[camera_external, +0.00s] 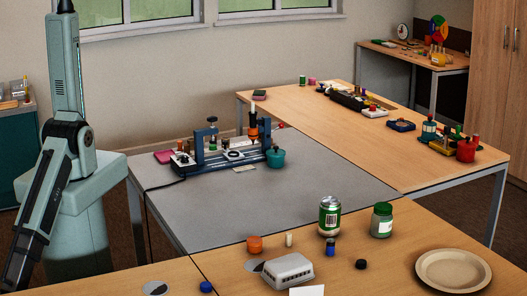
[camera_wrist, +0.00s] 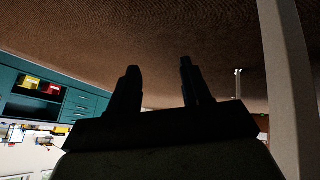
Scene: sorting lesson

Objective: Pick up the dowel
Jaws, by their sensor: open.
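A short cream cylinder (camera_external: 289,240), which looks like the dowel, stands upright on the near wooden table, between an orange round container (camera_external: 255,244) and a green-and-white can (camera_external: 329,217). My gripper (camera_wrist: 157,70) shows in the wrist view as two dark fingers spread apart, with nothing between them. Brown floor lies beyond the fingers. In the external view my arm hangs down at the far left, away from the cylinder, and its end is at or past the lower left edge. The cylinder is not seen in the wrist view.
A white ridged box (camera_external: 286,270), a green-lidded jar (camera_external: 381,220), a blue-and-black small item (camera_external: 330,247), a black cap (camera_external: 361,264) and a beige plate (camera_external: 454,271) share the near table. A blue fixture (camera_external: 228,155) stands on the grey table. That table's front is clear.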

